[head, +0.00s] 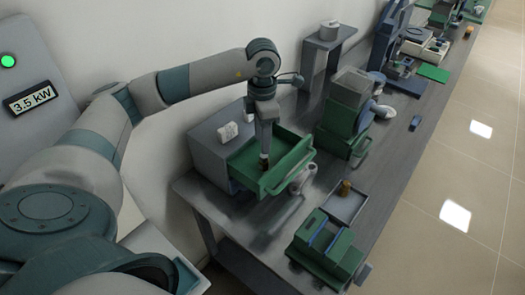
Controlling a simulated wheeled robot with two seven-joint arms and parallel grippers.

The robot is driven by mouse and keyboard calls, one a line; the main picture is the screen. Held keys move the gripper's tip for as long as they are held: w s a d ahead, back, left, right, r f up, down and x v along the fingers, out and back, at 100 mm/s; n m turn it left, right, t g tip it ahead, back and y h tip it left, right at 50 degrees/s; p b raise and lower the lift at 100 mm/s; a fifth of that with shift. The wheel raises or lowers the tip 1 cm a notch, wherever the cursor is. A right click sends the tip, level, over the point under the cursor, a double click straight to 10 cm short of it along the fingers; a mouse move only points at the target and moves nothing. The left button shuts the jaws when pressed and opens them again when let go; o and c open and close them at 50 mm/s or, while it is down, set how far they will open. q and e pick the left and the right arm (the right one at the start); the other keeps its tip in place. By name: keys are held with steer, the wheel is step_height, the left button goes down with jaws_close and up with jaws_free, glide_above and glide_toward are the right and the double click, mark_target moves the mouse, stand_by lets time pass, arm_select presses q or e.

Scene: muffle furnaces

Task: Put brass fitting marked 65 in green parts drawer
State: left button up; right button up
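The green parts drawer (290,168) is pulled out of a grey cabinet (212,150) on the bench. My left gripper (264,158) points straight down into the drawer's open top. A small brown-gold piece, seemingly the brass fitting (264,164), shows between its fingertips, and the gripper looks shut on it. The drawer wall and the gripper partly hide the piece, and its marking is too small to read. I cannot tell whether it touches the drawer floor. Another brass-coloured fitting (345,187) stands on a grey tray to the right. My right gripper is not in view.
The grey tray (339,206) lies right of the drawer. A green fixture with blue strips (325,246) stands at the bench's near end. A green and grey machine (347,110) stands behind. Small white items (227,132) sit on the cabinet. Bare bench shows further right.

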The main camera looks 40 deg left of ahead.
arm_select(q)
step_height(320, 180, up, 7)
steer(key=b, duration=0.2)
steer(key=shift+f, duration=0.2)
stand_by(0.8)
stand_by(0.4)
